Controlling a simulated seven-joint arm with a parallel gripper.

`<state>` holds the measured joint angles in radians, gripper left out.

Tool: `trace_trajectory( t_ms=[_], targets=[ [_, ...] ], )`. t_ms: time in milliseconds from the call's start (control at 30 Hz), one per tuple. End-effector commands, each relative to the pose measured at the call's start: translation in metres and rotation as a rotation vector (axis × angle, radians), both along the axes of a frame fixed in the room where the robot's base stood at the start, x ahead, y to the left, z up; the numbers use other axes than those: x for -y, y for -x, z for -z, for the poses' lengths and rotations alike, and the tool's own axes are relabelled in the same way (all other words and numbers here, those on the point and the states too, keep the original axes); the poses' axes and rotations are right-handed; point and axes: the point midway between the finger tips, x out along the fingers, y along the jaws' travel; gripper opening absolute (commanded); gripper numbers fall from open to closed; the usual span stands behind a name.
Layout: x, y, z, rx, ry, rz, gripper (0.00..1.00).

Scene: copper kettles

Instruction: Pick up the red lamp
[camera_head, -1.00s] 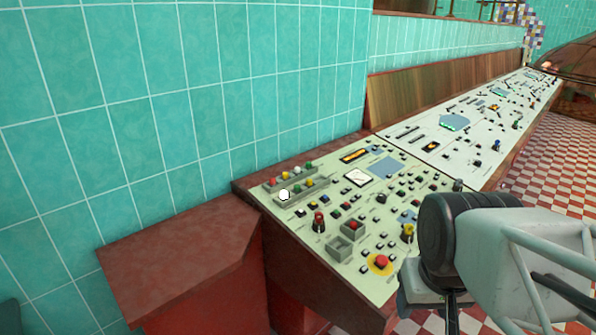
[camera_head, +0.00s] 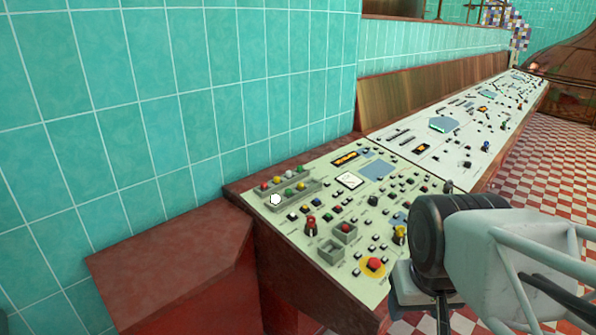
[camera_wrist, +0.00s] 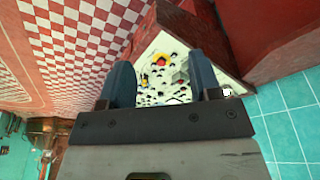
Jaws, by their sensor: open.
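A small red lamp (camera_head: 346,227) sits in a grey square box on the pale control panel (camera_head: 385,205). Another small red lamp (camera_head: 264,186) stands at the left end of a grey rack at the panel's back left. I cannot tell which one the task means. My gripper (camera_wrist: 162,78) is open and empty, its two dark fingers apart above the panel in the wrist view. In the head view my wrist is at the lower right, apart from both lamps, with the fingers mostly hidden.
A red button on a yellow disc (camera_head: 373,265) and a red knob (camera_head: 310,226) stand on the panel. An empty grey box (camera_head: 331,251) is beside the lamp's box. A tiled wall (camera_head: 200,100) rises behind. A red ledge (camera_head: 170,265) is at left.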

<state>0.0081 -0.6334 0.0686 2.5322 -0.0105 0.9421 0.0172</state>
Motion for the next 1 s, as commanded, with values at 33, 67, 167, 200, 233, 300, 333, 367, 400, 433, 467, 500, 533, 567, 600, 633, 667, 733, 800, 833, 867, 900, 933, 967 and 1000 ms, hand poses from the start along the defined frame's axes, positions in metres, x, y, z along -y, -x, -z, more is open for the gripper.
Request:
trace_trajectory(
  t_ms=[33, 67, 167, 200, 233, 300, 333, 367, 400, 433, 467, 500, 533, 567, 600, 633, 667, 733, 800, 833, 867, 900, 933, 967, 1000],
  targets=[
    [0.000, 0.000, 0.000, 0.000, 0.000, 0.000, 0.57],
    [0.000, 0.000, 0.000, 0.000, 0.000, 0.000, 0.57],
    [0.000, 0.000, 0.000, 0.000, 0.000, 0.000, 0.57],
    [0.000, 0.000, 0.000, 0.000, 0.000, 0.000, 0.57],
    [0.000, -0.001, -0.001, 0.000, 0.000, -0.001, 0.57],
    [0.000, -0.003, -0.002, -0.001, 0.000, -0.002, 0.57],
    [-0.001, -0.005, -0.003, -0.002, 0.001, -0.004, 0.57],
    [-0.001, -0.007, -0.004, -0.002, 0.000, -0.005, 0.57],
    [-0.001, -0.010, -0.006, -0.003, 0.001, -0.007, 0.57],
    [-0.002, -0.013, -0.007, -0.004, 0.001, -0.010, 0.57],
    [-0.002, -0.016, -0.009, -0.006, 0.001, -0.012, 0.57],
    [-0.003, -0.021, -0.011, -0.009, 0.002, -0.016, 0.57],
    [-0.004, -0.026, -0.014, -0.010, 0.001, -0.020, 0.57],
    [-0.004, -0.031, -0.017, -0.011, 0.002, -0.024, 0.57],
    [-0.006, -0.038, -0.020, -0.014, 0.003, -0.030, 0.57],
    [-0.007, -0.044, -0.022, -0.016, 0.003, -0.034, 0.57],
    [-0.008, -0.050, -0.025, -0.018, 0.003, -0.039, 0.57],
    [-0.010, -0.066, -0.032, -0.023, 0.004, -0.051, 0.57],
    [-0.013, -0.082, -0.038, -0.028, 0.005, -0.063, 0.57],
    [-0.014, -0.089, -0.041, -0.031, 0.006, -0.068, 0.57],
    [-0.016, -0.096, -0.043, -0.034, 0.007, -0.074, 0.57],
    [-0.018, -0.105, -0.047, -0.036, 0.007, -0.081, 0.57],
    [-0.019, -0.112, -0.049, -0.039, 0.007, -0.086, 0.57],
    [-0.021, -0.119, -0.051, -0.041, 0.007, -0.091, 0.57],
    [-0.023, -0.128, -0.054, -0.044, 0.009, -0.098, 0.57]
  ],
)
